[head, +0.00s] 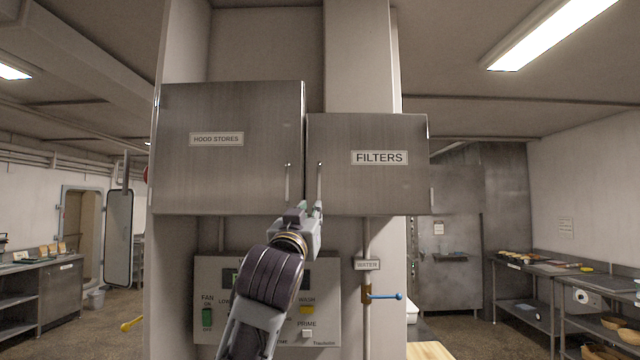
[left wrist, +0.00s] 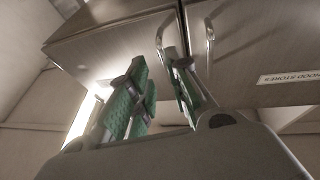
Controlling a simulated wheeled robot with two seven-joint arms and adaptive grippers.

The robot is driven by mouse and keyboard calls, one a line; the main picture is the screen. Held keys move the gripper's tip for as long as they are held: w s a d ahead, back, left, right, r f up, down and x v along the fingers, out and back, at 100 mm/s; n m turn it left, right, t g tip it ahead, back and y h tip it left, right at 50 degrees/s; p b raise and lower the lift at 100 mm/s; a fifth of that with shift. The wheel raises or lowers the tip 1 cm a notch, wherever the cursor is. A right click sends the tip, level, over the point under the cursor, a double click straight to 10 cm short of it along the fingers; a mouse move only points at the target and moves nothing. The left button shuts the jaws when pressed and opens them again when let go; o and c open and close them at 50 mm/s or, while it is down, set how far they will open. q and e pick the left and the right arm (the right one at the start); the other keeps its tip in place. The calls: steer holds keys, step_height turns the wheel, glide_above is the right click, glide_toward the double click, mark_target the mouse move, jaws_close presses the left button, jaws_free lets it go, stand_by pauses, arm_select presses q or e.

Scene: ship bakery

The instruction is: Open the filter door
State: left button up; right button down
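The filter door (head: 380,190), a metal panel labelled FILTERS, is on the right of the two wall cupboard doors. It looks closed, with no clear gap. Its upright bar handle (head: 320,180) is near its left edge; the handle also shows in the left wrist view (left wrist: 161,45). My left gripper (head: 317,211) is at the handle's lower end. In the left wrist view its green-padded fingers (left wrist: 160,95) are spread apart. The handle's end is close to the right-hand finger; I cannot tell whether they touch. My right gripper is not in view.
The HOOD STORES door (head: 230,170) adjoins on the left, with its own handle (head: 287,183) close to the filter handle. Below are a control panel (head: 322,270) and a water pipe with a blue lever (head: 386,296). A wooden board (head: 430,350) is at the bottom.

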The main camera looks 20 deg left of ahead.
mark_target(318, 183)
arm_select(q)
steer(key=s+r, duration=0.1)
steer(key=r, duration=0.1)
steer(key=shift+s+r+t, duration=0.3)
steer(key=shift+s+r, duration=0.05)
steer(key=shift+s, duration=0.05)
steer(key=p+x, duration=0.4)
steer(key=x, duration=0.7)
steer(key=shift+w+r, duration=0.1)
steer(key=shift+w, duration=0.1)
steer(key=shift+p+x, duration=0.6)
steer(key=shift+x, duration=0.55)
steer(key=shift+c, duration=0.3)
jaws_close()
